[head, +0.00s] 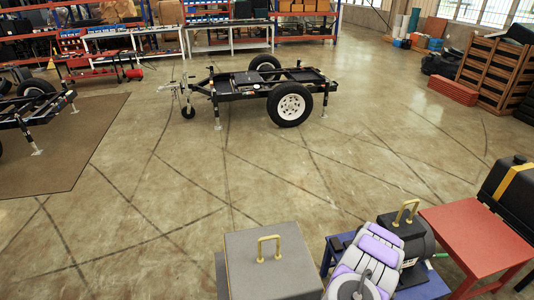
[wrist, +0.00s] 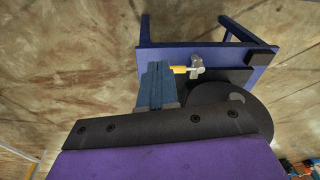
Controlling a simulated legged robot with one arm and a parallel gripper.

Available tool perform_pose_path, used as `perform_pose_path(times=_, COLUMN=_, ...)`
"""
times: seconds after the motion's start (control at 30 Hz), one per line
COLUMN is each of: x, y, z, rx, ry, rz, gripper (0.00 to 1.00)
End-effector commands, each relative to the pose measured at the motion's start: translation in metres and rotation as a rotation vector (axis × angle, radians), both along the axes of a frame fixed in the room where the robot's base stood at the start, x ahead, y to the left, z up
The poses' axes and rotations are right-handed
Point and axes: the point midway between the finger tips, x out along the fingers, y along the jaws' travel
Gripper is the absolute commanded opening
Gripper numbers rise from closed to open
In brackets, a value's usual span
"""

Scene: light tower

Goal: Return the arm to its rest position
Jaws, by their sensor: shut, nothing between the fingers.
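My arm, white with purple pads, shows at the bottom of the head view, right of centre, over a blue table (head: 431,287). My gripper (wrist: 156,80) shows in the wrist view as two blue fingers side by side, shut with nothing between them. In that view the fingertips lie over the near edge of the blue table (wrist: 165,58). A small fitting with a yellow part and a grey knob (wrist: 196,67) appears right beside the fingertips; I cannot tell whether they touch. In the head view my gripper cannot be made out.
A black machine with a yellow handle (head: 408,229) stands right beside my arm. A grey box with a yellow handle (head: 275,282) is to the left. A red table (head: 478,236) and black tank (head: 512,187) are at right. A trailer frame (head: 265,87) stands beyond open floor.

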Motion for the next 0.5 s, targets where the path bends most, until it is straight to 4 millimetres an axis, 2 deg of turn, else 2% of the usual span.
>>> perform_pose_path(times=0.1, x=0.022, y=0.038, z=0.040, rx=0.060, ry=-0.016, rz=0.074, gripper=0.00)
perform_pose_path(times=0.27, x=0.035, y=0.085, z=0.098, rx=0.141, ry=-0.021, rz=0.190, gripper=0.00)
perform_pose_path(times=0.5, x=0.033, y=0.149, z=0.187, rx=0.220, ry=-0.022, rz=0.382, gripper=0.00)
